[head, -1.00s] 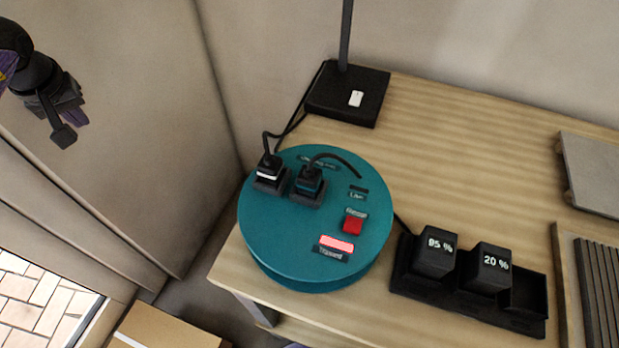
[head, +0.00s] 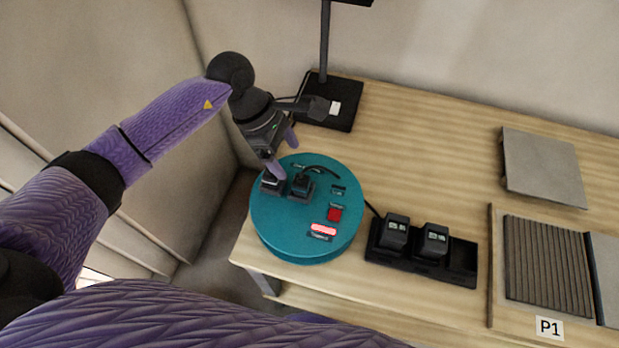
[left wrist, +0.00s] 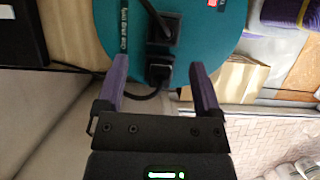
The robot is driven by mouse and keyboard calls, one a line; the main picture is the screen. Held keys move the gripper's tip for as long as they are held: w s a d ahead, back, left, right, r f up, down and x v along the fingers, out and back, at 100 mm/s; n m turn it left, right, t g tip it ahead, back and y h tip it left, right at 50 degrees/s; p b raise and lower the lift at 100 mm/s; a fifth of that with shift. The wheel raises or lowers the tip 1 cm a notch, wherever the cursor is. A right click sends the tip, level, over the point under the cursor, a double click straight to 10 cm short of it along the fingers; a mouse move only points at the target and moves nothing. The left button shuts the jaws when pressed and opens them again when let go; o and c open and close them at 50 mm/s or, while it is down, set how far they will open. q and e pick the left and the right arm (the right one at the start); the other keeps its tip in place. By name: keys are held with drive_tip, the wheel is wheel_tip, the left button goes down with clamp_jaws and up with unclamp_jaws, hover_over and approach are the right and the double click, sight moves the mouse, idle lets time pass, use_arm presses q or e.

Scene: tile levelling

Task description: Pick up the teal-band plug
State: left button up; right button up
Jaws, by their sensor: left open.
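The teal-band plug (head: 301,186) sits upright in a socket on top of the round teal hub (head: 312,226), with a black cable arching from it. A second plug, with a white band (head: 270,183), sits just to its left. My left gripper (head: 284,155) is open and empty at the hub's back left edge, close to both plugs. In the left wrist view, the white-band plug (left wrist: 159,71) shows between the open fingers (left wrist: 158,66). The other plug (left wrist: 164,29) stands farther off, its band unclear there. My right gripper is not in view.
A black lamp base (head: 328,104) stands behind the hub. A black charging dock (head: 421,259) with two battery blocks stands to its right. A grey plate (head: 543,166) and a ribbed panel (head: 548,266) lie farther right. The table middle is bare.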

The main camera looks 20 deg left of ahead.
sight(300, 179)
use_arm(q)
drive_tip(key=x, duration=0.7)
drive_tip(key=shift+s+d+f+b, duration=0.25)
drive_tip(key=shift+s+f+b, duration=0.1)
drive_tip(key=shift+s+b, duration=0.05)
drive_tip(key=shift+r, duration=0.1)
clamp_jaws()
